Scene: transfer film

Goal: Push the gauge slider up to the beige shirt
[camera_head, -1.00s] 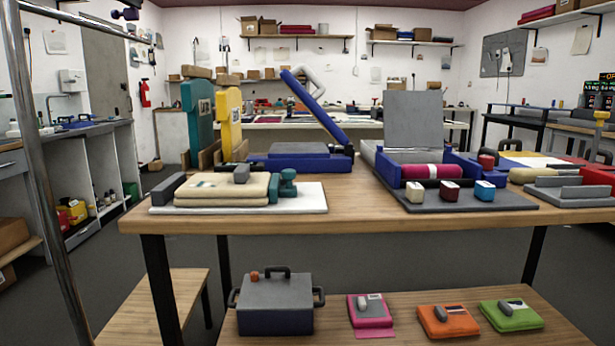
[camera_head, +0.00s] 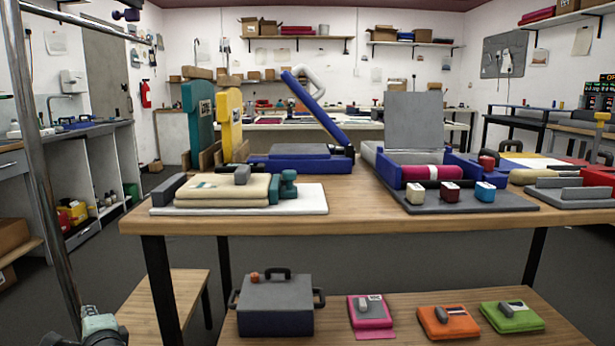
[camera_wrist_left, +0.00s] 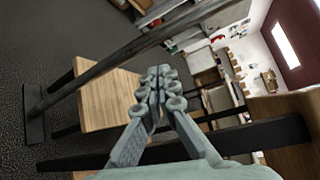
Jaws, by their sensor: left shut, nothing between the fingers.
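A teal piece with a knob (camera_head: 288,187), which looks like the gauge slider, stands at the shirt's right side. Whether it touches the shirt is hard to tell. My left gripper (camera_head: 100,328) shows at the bottom left, low and well away from the board. In the left wrist view its fingers (camera_wrist_left: 158,85) are shut and empty. My right gripper is not in view.
A grey block (camera_head: 167,190) stands at the board's left end. A metal upright (camera_head: 50,180) rises at the left, near my left arm. A blue press (camera_head: 298,160) stands behind the board. A wooden bench (camera_head: 165,305) and a lower shelf (camera_head: 400,325) with a grey box sit below.

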